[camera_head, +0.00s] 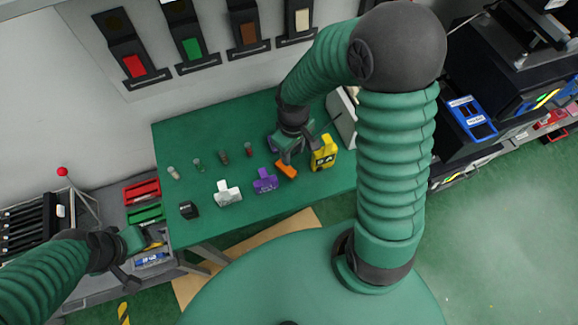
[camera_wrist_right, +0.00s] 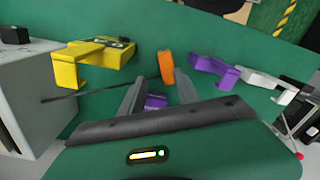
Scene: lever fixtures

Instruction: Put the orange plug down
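The orange plug (camera_head: 286,169) lies on the green table between a purple block and a yellow block. It also shows in the right wrist view (camera_wrist_right: 167,68), just beyond the fingertips. My right gripper (camera_head: 287,156) is above the table by the plug. In the right wrist view its two fingers (camera_wrist_right: 160,80) are spread with a gap on both sides of the plug, so it looks open and empty. My left gripper (camera_head: 142,250) is at the lower left, off the table's left side; its fingers are too small and angled to read.
The yellow block (camera_head: 324,153) is right of the plug; the purple block (camera_head: 265,181) and white block (camera_head: 228,194) are left. Several small pegs (camera_head: 224,157) stand farther back. A second purple thing (camera_wrist_right: 155,102) shows between my right fingers.

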